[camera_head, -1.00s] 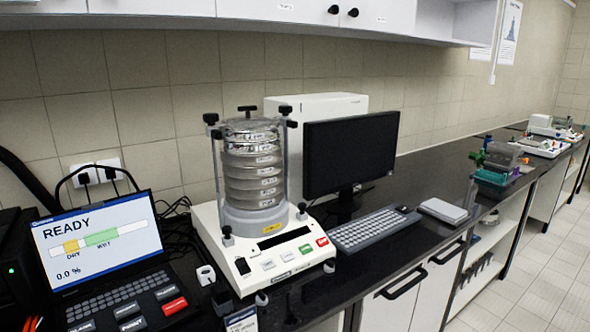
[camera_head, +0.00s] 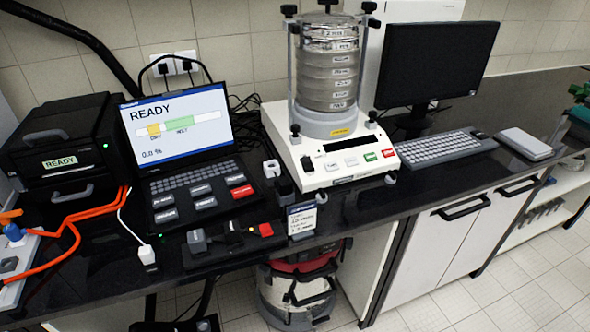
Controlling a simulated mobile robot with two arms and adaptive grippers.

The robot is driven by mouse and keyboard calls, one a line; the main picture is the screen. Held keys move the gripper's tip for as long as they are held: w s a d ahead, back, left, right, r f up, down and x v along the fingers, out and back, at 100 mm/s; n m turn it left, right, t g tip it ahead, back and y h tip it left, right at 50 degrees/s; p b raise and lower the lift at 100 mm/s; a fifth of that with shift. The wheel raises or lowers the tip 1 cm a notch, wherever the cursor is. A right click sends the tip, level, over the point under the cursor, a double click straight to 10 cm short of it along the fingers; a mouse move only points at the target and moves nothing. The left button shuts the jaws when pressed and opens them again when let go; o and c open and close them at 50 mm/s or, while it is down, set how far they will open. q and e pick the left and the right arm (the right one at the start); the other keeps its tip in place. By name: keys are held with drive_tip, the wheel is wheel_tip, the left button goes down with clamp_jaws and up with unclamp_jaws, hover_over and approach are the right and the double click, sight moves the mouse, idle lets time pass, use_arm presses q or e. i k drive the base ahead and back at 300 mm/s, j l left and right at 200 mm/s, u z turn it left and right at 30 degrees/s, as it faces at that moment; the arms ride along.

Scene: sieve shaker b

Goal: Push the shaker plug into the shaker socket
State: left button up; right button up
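The sieve shaker (camera_head: 345,160) stands on the black counter, a cream base carrying a stack of steel sieves. A small white block (camera_head: 271,168) with a notch lies by its left side, with a small dark piece (camera_head: 283,187) in front of it; I cannot tell if either is the shaker plug or socket. A white connector (camera_head: 146,255) on a white cable lies at the counter's front left. A white wall outlet (camera_head: 176,66) holds two black plugs. Neither gripper is in view.
A laptop-like unit (camera_head: 180,125) reads READY. A black device (camera_head: 65,150) with orange cables stands at left. A low black tray (camera_head: 225,245) and a label card (camera_head: 301,220) sit at the front edge. A monitor (camera_head: 437,62) and keyboard (camera_head: 435,148) are right. A vacuum (camera_head: 298,292) is under the counter.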

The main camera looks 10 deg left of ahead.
sight(284, 184)
drive_tip(key=i+l+u, duration=0.2)
drive_tip(key=l, duration=0.25)
drive_tip(key=l+u, duration=0.2)
drive_tip(key=l, duration=0.3)
drive_tip(key=i+l+u, duration=0.2)
drive_tip(key=l, duration=0.3)
drive_tip(key=k, duration=0.1)
